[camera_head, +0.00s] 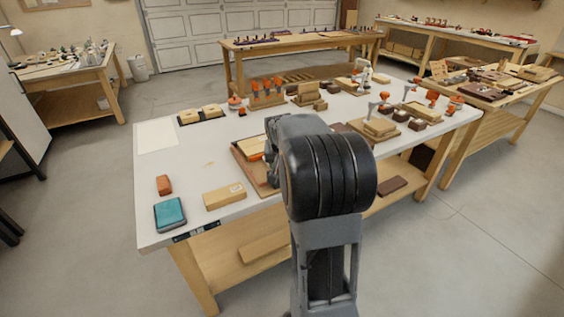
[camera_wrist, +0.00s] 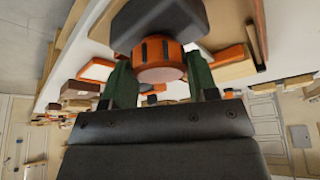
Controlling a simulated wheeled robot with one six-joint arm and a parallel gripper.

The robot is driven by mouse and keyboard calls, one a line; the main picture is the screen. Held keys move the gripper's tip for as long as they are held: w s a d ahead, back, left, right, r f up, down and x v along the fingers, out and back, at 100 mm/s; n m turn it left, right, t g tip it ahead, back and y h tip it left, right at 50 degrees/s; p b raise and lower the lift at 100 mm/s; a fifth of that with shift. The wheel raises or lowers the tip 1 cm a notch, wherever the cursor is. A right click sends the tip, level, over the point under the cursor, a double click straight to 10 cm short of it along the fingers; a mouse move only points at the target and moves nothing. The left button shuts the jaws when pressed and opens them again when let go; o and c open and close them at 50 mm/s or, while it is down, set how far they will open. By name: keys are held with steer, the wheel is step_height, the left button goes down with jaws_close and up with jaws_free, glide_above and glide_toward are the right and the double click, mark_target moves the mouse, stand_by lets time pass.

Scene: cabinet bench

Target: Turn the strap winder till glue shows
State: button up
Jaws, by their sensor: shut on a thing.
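In the wrist view, an orange round knob with dark slots, which looks like the strap winder (camera_wrist: 160,70), sits between the green fingers of my gripper (camera_wrist: 160,85). My gripper is shut on it, one finger at each side. A dark block (camera_wrist: 160,22) adjoins the knob. In the head view my arm hides the gripper and the knob. A wooden piece (camera_head: 250,147) on a brown tray (camera_head: 240,157) shows just left of my arm, with a bit of orange beside it. I cannot make out any glue in either view.
The white bench (camera_head: 190,175) holds a teal box (camera_head: 170,214), a wooden block (camera_head: 224,196) and a small orange-brown block (camera_head: 164,185) at the front left. Orange-handled clamps (camera_head: 266,90) stand at the back. Several wooden blocks (camera_head: 380,128) lie to the right. The left part is mostly clear.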

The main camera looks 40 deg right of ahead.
steer(key=shift+m, duration=0.4)
steer(key=o, duration=0.9)
steer(key=shift+r, duration=0.1)
steer(key=p+v, duration=0.1)
steer(key=v, duration=1.2)
steer(key=shift+a+r+p, duration=0.25)
steer(key=shift+a+p, duration=0.05)
steer(key=shift+p, duration=0.1)
